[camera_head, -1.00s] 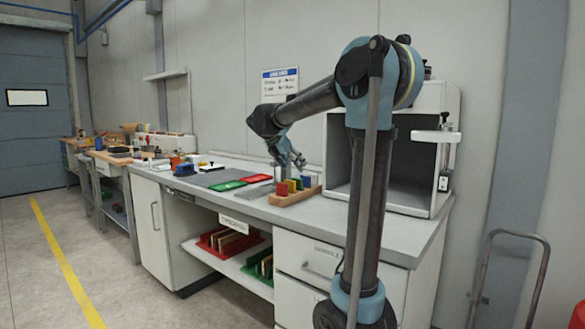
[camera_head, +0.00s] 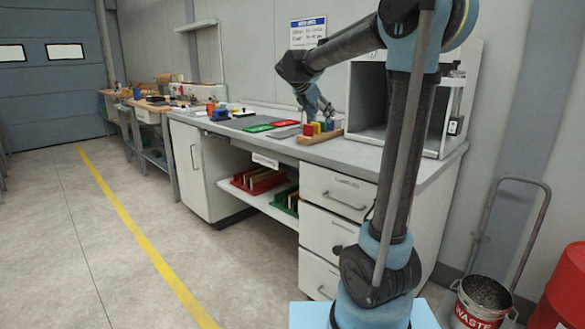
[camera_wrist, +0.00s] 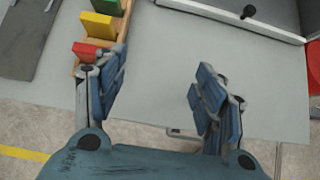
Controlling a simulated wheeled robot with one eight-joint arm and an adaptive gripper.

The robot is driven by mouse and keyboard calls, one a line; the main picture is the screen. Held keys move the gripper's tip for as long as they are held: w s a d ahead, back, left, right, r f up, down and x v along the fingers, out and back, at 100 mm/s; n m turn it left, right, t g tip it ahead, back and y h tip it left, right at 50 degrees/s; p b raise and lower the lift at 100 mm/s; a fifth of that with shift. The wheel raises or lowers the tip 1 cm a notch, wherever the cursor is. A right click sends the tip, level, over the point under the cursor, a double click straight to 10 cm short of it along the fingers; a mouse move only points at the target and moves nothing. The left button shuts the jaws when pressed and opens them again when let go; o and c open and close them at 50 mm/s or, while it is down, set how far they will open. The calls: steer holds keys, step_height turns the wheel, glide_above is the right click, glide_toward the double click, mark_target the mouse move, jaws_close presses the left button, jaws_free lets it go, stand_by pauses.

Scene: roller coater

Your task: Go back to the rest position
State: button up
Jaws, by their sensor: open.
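My gripper (camera_wrist: 158,95) is open in the wrist view, with its two blue-padded fingers spread wide and nothing between them but bare worktop. In the head view my gripper (camera_head: 318,108) is above the worktop, close to a wooden rack (camera_head: 322,137) with red, yellow, green and blue blocks. In the wrist view a red block (camera_wrist: 88,52), a yellow block (camera_wrist: 97,26) and a partly cut-off green block (camera_wrist: 102,6) stand in the rack beside the left finger. I cannot tell whether that finger touches the rack.
A grey open-fronted cabinet (camera_head: 470,110) stands on the worktop's right end. Green (camera_head: 258,128) and red (camera_head: 286,122) trays lie on the worktop (camera_head: 350,155). Drawers (camera_head: 335,195) are below. A waste bin (camera_head: 480,305) and red drum (camera_head: 562,285) stand at right. Floor at left is clear.

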steer(key=s+d+f+m+g+y, duration=0.1)
steer(key=s+d+f+m, duration=0.25)
steer(key=s, duration=0.35)
steer(key=s+d+f+m+g+y, duration=0.1)
steer(key=s+d+f+m, duration=0.3)
steer(key=s, duration=0.3)
steer(key=s+d+f+m+g+y, duration=0.1)
steer(key=s+d+f+m, duration=0.1)
steer(key=s+f+m, duration=0.4)
steer(key=s+a+f+m+y, duration=0.1)
steer(key=s+f+m, duration=0.5)
steer(key=s+f, duration=0.2)
steer(key=s+a+f+m+g+y, duration=0.1)
steer(key=s+f+m+y, duration=0.1)
steer(key=s+f+m, duration=0.5)
steer(key=s+f, duration=0.1)
steer(key=s, duration=0.5)
